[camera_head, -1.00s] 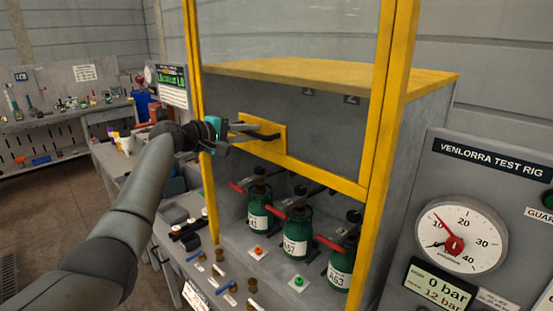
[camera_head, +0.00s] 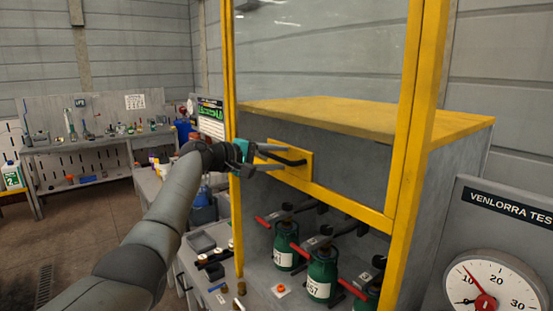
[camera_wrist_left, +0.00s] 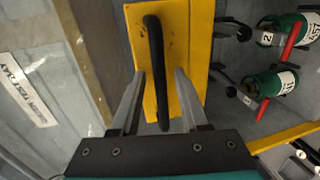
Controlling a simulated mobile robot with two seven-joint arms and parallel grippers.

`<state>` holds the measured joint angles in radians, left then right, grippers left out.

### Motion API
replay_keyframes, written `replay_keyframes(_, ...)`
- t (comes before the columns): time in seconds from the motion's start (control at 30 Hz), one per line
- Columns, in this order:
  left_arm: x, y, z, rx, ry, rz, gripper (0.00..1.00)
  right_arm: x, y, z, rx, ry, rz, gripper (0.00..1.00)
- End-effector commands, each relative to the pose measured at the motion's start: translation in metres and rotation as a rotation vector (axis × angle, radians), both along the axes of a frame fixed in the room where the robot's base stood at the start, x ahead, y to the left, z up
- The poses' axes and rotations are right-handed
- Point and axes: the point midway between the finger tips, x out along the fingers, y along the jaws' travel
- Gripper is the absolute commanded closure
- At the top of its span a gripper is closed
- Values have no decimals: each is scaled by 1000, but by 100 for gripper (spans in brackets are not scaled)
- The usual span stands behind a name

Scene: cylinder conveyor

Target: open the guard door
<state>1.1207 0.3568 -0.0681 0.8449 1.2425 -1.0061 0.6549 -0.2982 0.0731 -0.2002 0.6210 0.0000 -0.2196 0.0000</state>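The guard door (camera_head: 403,110) is a clear panel in a yellow frame. Its bottom rail stands above the green cylinders, leaving a gap below. A black bar handle (camera_head: 283,156) sits on a yellow plate (camera_head: 298,171) on that rail; it also shows in the left wrist view (camera_wrist_left: 154,60). My left gripper (camera_head: 270,157) is at the handle. In the left wrist view its two fingers (camera_wrist_left: 160,85) stand apart, one on each side of the bar, with visible space between finger and bar. My right gripper is out of view.
Several green cylinders (camera_head: 322,274) with red levers stand in the cabinet under the door. A gauge panel (camera_head: 492,292) is at the right. A bench (camera_head: 85,150) with tools stands at the back left. Open floor lies at the left.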

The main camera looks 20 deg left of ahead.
Motion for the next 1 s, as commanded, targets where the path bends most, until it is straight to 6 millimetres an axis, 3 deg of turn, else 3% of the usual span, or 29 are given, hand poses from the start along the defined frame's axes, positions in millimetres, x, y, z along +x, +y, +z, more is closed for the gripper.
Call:
replay_keyframes(0.47, -8, 8, 1, 2, -1, 5, 53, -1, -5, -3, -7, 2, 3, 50)
replay_keyframes(1.0, -72, 53, 16, 3, -2, 5, 53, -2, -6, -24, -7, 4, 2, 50)
